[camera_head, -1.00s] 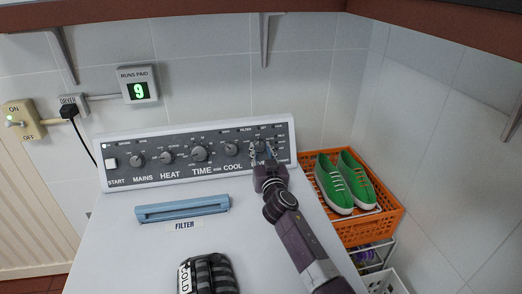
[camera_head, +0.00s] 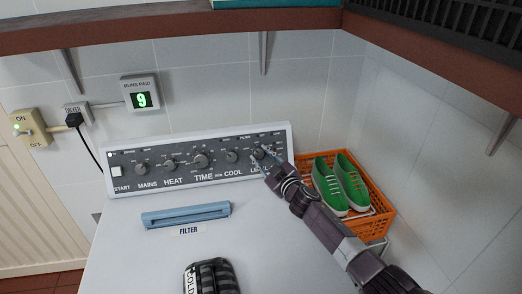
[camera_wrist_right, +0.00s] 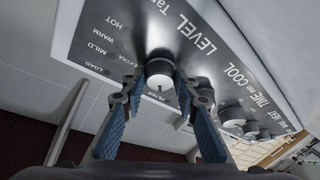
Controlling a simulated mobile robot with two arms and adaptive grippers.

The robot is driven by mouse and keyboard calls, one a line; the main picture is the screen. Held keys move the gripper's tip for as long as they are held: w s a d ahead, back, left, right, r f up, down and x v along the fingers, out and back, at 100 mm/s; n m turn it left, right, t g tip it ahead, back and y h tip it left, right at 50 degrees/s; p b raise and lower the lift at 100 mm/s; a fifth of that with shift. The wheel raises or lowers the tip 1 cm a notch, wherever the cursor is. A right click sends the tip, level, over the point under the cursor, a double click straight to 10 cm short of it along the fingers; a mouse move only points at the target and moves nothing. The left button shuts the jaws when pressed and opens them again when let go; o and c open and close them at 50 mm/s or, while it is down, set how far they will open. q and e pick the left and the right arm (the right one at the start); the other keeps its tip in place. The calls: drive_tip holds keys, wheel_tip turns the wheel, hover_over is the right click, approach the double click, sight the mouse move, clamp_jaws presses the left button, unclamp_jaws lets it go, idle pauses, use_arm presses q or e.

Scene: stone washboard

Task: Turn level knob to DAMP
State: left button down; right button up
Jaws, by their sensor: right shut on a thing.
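The level knob (camera_head: 259,153) is a small round knob at the right end of the dryer's dark control panel (camera_head: 122,160). My right gripper (camera_head: 264,157) reaches it from the lower right and is shut on it. In the right wrist view, the level knob (camera_wrist_right: 161,92) sits between the two blue-padded fingers, under the LEVEL lettering. HOT, WARM, MILD and EXTRA show beside it there. The fingers partly cover the scale, and I cannot read the knob's setting. My left gripper is out of view.
Other knobs for MAINS (camera_head: 141,168), HEAT (camera_head: 169,164), TIME (camera_head: 200,160) and COOL (camera_head: 232,156) line the panel to the left. A blue filter handle (camera_head: 186,214) and a dark striped item (camera_head: 212,277) are on the white top. Green shoes (camera_head: 341,184) fill an orange crate (camera_head: 378,205) at right.

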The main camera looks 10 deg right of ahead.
drive_tip(key=n+p, duration=0.1)
drive_tip(key=n+g+y+p, duration=0.1)
drive_tip(key=n, duration=0.1)
drive_tip(key=shift+d+r, duration=0.15)
drive_tip(key=shift+r, duration=0.05)
drive_tip(key=shift+f+n+g+y+p, duration=0.1)
drive_tip(key=shift+n+g+y+p, duration=0.2)
drive_tip(key=shift+n+p, duration=0.4)
drive_tip(key=o, duration=1.1)
drive_tip(key=shift+o, duration=0.2)
drive_tip(key=shift+s, duration=0.1)
drive_tip(key=v, duration=1.2)
